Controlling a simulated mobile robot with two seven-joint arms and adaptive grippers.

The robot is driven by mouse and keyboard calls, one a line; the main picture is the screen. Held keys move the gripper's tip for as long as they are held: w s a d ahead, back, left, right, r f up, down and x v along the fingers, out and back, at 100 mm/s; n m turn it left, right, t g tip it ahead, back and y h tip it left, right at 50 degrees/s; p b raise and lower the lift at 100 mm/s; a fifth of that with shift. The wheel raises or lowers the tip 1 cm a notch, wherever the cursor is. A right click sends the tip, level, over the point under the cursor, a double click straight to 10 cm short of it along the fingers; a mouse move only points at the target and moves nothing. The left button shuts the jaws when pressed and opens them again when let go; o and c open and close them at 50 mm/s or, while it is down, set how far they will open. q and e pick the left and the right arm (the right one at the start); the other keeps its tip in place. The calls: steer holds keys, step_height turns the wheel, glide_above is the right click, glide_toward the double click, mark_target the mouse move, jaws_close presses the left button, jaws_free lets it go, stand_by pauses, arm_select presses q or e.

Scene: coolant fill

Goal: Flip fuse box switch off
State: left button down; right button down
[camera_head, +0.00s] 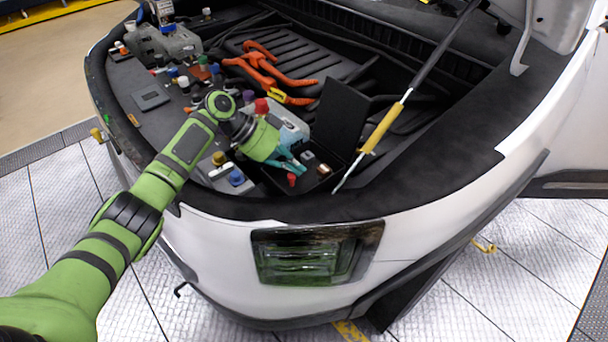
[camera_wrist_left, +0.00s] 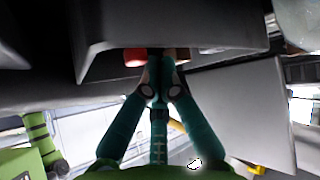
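The fuse box (camera_head: 262,177) is a black box at the front of the engine bay, its dark lid (camera_head: 340,116) standing open. Inside are a red switch-like part (camera_head: 292,180) and small pale-topped blocks (camera_head: 324,169). My left gripper (camera_head: 300,167) reaches over the box from the left, its teal fingers close together among these parts. In the left wrist view the fingertips (camera_wrist_left: 158,68) meet just below a red part (camera_wrist_left: 135,57) and a brownish part (camera_wrist_left: 181,54). Whether they touch either one is unclear. My right gripper is not in view.
A yellow-and-black strut (camera_head: 384,128) rises just right of the lid. Orange cables (camera_head: 262,72) lie behind the box. A red cap (camera_head: 262,106) and a blue cap (camera_head: 236,177) are near my left wrist. The white front bumper (camera_head: 215,240) lies below.

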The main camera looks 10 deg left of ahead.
arm_select(q)
steer(key=shift+a+f, duration=0.1)
steer(key=shift+r+p, duration=0.55)
steer(key=shift+r, duration=0.25)
